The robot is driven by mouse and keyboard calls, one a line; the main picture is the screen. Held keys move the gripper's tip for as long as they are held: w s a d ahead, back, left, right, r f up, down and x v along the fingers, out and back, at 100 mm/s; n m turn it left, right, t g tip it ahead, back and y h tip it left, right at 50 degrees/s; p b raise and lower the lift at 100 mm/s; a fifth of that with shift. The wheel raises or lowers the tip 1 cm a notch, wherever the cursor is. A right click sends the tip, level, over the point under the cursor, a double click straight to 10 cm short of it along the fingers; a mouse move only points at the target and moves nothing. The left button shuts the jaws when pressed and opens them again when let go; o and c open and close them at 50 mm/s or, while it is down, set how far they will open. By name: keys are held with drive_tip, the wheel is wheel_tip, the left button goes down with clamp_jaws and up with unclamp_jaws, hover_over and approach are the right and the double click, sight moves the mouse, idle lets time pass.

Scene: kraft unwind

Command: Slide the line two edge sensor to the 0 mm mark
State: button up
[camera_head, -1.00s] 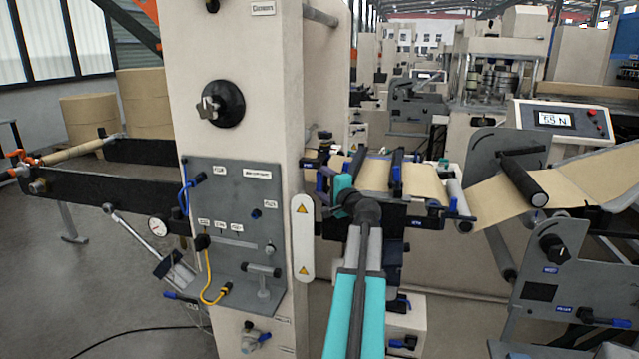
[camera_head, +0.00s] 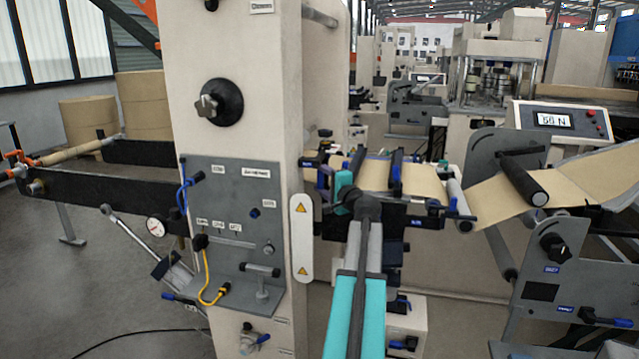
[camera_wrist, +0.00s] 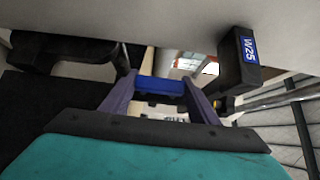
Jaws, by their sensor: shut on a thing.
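My gripper (camera_wrist: 160,86) is shut on a small blue part (camera_wrist: 160,85) in the wrist view, with one dark finger at each side of it. I take this part for the line two edge sensor's grip, but no label on it shows. In the head view my teal wrist stands at the left end of the web frame (camera_head: 428,222), beside the kraft web (camera_head: 418,180), and hides my fingertips and the held part. I cannot make out a millimetre scale or a 0 mm mark in either view.
A dark block labelled W25 (camera_wrist: 236,62) hangs close to the right of my gripper in the wrist view. A pale machine column (camera_head: 285,110) stands just left of my arm. A roller (camera_head: 522,178) and a tension display (camera_head: 554,119) are at the right.

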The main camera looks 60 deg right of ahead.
drive_tip(key=o, duration=1.2)
drive_tip(key=shift+s, duration=0.15)
drive_tip(key=shift+b+v, duration=1.1)
drive_tip(key=shift+v, duration=5.7)
drive_tip(key=shift+s, duration=0.1)
